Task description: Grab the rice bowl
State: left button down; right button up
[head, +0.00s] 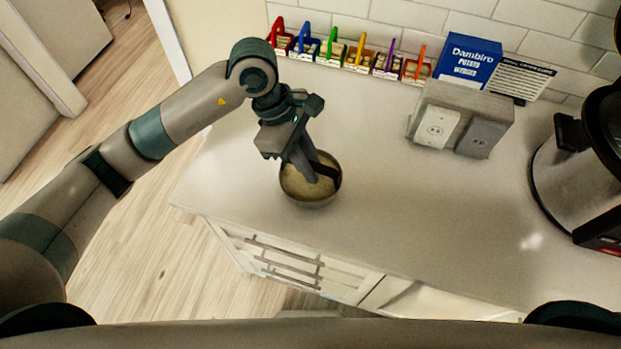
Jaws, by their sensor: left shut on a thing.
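The rice bowl (311,190) is a small round metal-looking bowl with pale contents, near the front left of the counter. It looks upright. My left gripper (318,175) reaches down to it from the upper left and is shut on it, with its fingers at the bowl's rim and inside. My right gripper is not in view.
The white counter (420,210) is clear around the bowl. Several colored-handled containers (347,55) line the back wall. A blue box (468,60), a sign (517,78) and a grey dispenser-like block (460,115) stand at back right. A large pot-like appliance (580,170) is at the right edge.

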pick_arm(q)
jog(key=shift+r, duration=0.1)
dwell(0.7)
